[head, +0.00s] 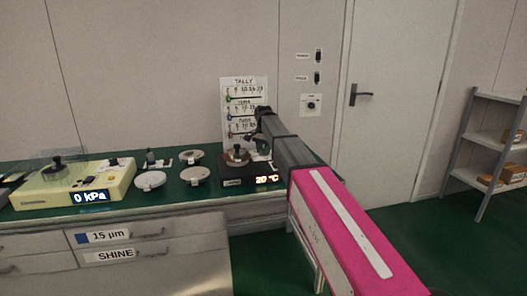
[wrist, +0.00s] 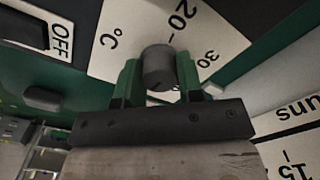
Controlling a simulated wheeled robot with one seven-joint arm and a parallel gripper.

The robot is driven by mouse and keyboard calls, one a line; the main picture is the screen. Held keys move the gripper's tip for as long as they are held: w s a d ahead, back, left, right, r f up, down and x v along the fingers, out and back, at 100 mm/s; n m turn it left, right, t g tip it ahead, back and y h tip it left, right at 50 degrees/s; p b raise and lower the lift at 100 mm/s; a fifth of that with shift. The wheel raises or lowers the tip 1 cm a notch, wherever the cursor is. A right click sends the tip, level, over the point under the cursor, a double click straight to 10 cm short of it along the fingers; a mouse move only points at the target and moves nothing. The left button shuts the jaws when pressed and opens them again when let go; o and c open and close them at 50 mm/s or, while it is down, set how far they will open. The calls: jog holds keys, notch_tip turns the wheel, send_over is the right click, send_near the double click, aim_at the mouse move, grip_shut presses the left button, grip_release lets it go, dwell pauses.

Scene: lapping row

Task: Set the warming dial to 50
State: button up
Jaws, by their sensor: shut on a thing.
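A round metal piece (head: 236,156) stands on the unit.
A yellow unit (head: 75,185) showing 0 kPa stands at the left of the bench. Several round metal plates (head: 150,180) lie between the two units. A tally board (head: 244,95) stands behind the warming unit. An OFF switch (wrist: 25,28) is near the dial.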

jog(key=shift+m, duration=0.7)
jog(key=o, duration=0.9)
notch_tip(320, 180, up, 11)
jog(key=shift+f, duration=0.1)
jog(key=shift+s, duration=0.1)
